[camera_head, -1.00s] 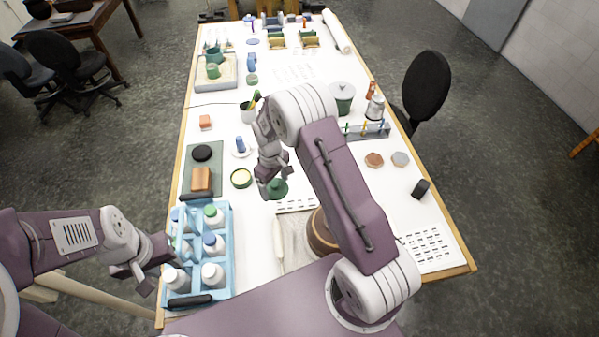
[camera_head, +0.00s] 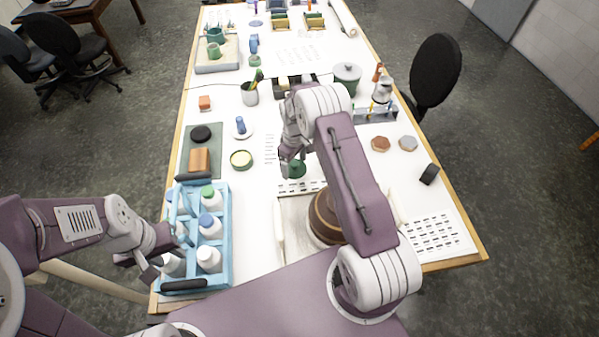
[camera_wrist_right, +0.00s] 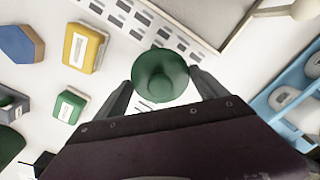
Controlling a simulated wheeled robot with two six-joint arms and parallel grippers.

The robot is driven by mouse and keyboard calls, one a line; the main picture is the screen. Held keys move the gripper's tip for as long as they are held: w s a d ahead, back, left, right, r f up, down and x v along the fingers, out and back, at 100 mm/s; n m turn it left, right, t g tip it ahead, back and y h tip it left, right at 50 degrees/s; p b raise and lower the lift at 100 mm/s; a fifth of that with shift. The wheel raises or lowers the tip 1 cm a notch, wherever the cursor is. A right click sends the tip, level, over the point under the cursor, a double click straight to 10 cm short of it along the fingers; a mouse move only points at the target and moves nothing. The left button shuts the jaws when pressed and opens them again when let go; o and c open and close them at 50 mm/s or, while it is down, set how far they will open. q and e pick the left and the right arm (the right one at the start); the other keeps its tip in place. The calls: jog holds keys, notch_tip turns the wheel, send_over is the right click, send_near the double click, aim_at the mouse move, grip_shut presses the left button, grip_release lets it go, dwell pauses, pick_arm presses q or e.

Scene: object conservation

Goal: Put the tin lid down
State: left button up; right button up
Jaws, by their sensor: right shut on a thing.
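The tin lid (camera_head: 297,169) is a small round green lid with a raised middle. It also shows in the right wrist view (camera_wrist_right: 160,75), between the fingers. My right gripper (camera_head: 291,164) is shut on it, over the white table just beyond a pale tray. I cannot tell whether the lid touches the table. A round open tin (camera_head: 241,159) with a pale inside and dark green rim stands to the left of the lid, apart from it. My left gripper (camera_head: 146,266) is at the left edge of the blue bottle crate; its opening is unclear.
The blue crate (camera_head: 223,262) with white bottles stands at the front left. A brown round pot (camera_head: 322,220) is close beside my right arm.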

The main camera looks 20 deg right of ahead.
aim_at(299, 169)
jog(key=shift+w+d+f+b, duration=0.55)
jog(key=shift+w+d+f, duration=0.15)
jog(key=shift+d+f, duration=0.3)
jog(key=shift+d+r, duration=0.15)
jog(key=shift+d, duration=0.1)
notch_tip(299, 169, down, 4)
jog(key=b, duration=0.2)
jog(key=shift+b, duration=0.35)
jog(key=shift+w, duration=0.1)
pick_arm(q)
notch_tip(299, 169, down, 5)
jog(key=shift+r, duration=0.2)
pick_arm(e)
jog(key=o, duration=0.9)
jog(key=shift+f, duration=0.2)
jog(key=o, duration=0.4)
jog(key=shift+c, duration=0.2)
